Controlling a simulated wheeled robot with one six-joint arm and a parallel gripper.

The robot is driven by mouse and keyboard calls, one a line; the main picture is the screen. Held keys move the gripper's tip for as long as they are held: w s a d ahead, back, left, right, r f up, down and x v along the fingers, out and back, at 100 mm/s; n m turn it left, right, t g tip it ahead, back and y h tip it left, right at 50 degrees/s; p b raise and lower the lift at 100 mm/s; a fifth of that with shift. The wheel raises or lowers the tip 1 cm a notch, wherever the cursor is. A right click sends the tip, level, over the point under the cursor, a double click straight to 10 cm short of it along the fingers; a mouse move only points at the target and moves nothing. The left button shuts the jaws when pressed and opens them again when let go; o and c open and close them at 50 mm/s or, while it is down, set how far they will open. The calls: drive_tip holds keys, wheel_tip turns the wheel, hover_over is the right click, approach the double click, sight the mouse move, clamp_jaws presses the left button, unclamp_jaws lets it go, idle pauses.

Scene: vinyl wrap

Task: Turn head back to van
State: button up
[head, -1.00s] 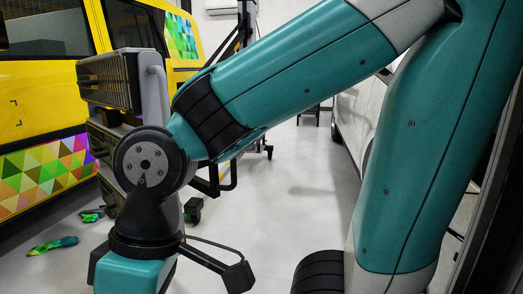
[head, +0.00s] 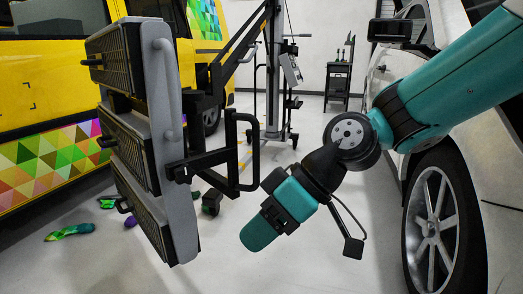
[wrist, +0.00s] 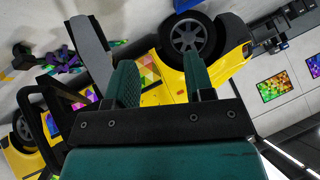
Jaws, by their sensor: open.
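The lamp head (head: 172,150) is a tall grey panel with several dark grilles, mounted on a black arm and stand. It leans in the picture, and its grilles face left, towards the yellow van (head: 50,85). A black handle frame (head: 240,150) sticks out from its right side. My gripper (head: 262,232) is open and empty, right of the lamp head and below the handle, apart from both. In the wrist view my gripper's fingers (wrist: 160,80) are spread with the van behind them. The grey lamp head (wrist: 92,48) and black handle (wrist: 45,105) show on the left there.
A white vehicle (head: 475,140) with a large wheel stands close on the right. Crumpled coloured vinyl scraps (head: 70,232) lie on the floor by the van. The floor between the vehicles is mostly clear.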

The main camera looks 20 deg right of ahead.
drive_tip(key=w+d+t+y+b, duration=0.1)
drive_tip(key=w+d+t+y, duration=0.3)
drive_tip(key=w, duration=0.7)
drive_tip(key=w+d+f+m+t+h, duration=0.1)
drive_tip(key=w+d+t, duration=0.35)
drive_tip(key=d, duration=0.25)
drive_tip(key=w+d+m+t+h, duration=0.1)
drive_tip(key=w+d+m+t, duration=0.1)
drive_tip(key=w+d+t, duration=0.4)
drive_tip(key=w+a+g+b, duration=0.1)
drive_tip(key=w+a, duration=0.7)
drive_tip(key=w, duration=0.4)
drive_tip(key=shift+w+a+g, duration=0.3)
drive_tip(key=shift+w+g, duration=0.05)
drive_tip(key=shift+w, duration=0.05)
clamp_jaws()
